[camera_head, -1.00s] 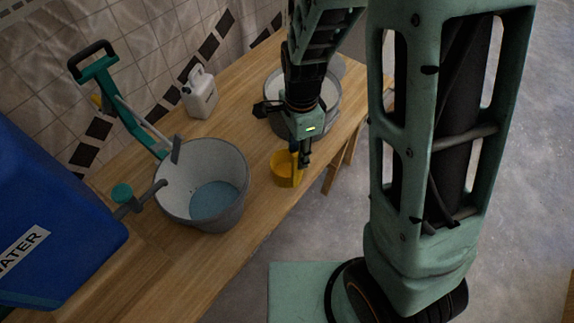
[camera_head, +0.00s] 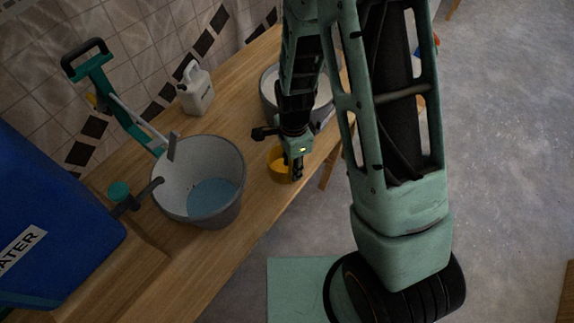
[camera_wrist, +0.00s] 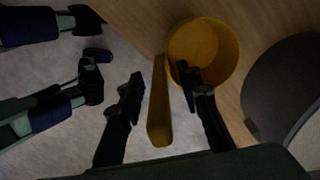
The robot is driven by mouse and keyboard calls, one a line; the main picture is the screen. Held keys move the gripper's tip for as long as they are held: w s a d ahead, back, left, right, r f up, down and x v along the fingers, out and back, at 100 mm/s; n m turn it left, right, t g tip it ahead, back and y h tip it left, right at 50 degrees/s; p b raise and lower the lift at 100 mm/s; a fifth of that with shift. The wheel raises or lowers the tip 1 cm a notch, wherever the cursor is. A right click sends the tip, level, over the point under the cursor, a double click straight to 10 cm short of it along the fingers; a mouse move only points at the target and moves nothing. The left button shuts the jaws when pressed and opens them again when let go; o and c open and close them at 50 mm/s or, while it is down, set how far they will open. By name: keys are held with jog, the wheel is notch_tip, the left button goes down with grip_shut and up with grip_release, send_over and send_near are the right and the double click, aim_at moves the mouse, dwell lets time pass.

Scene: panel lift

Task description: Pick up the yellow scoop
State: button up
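The yellow scoop (camera_head: 277,166) is at the table's front edge, between the two buckets. In the wrist view its round cup (camera_wrist: 222,50) opens toward the camera, and its handle (camera_wrist: 159,105) sticks out over the table edge. My gripper (camera_head: 297,172) is down at the scoop and hides part of it. In the wrist view my gripper (camera_wrist: 160,80) is open, with one finger on each side of the handle. The right finger reaches into the cup's opening as seen here. A gap shows between the left finger and the handle.
A grey bucket with blue contents (camera_head: 238,200) stands to the left; another bucket (camera_head: 268,98) stands behind my arm. A white jug (camera_head: 196,92) and a blue water container (camera_head: 45,215) with a tap are on the wooden table (camera_head: 200,262). The floor on the right is open.

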jog(key=shift+c, duration=0.4)
grip_shut()
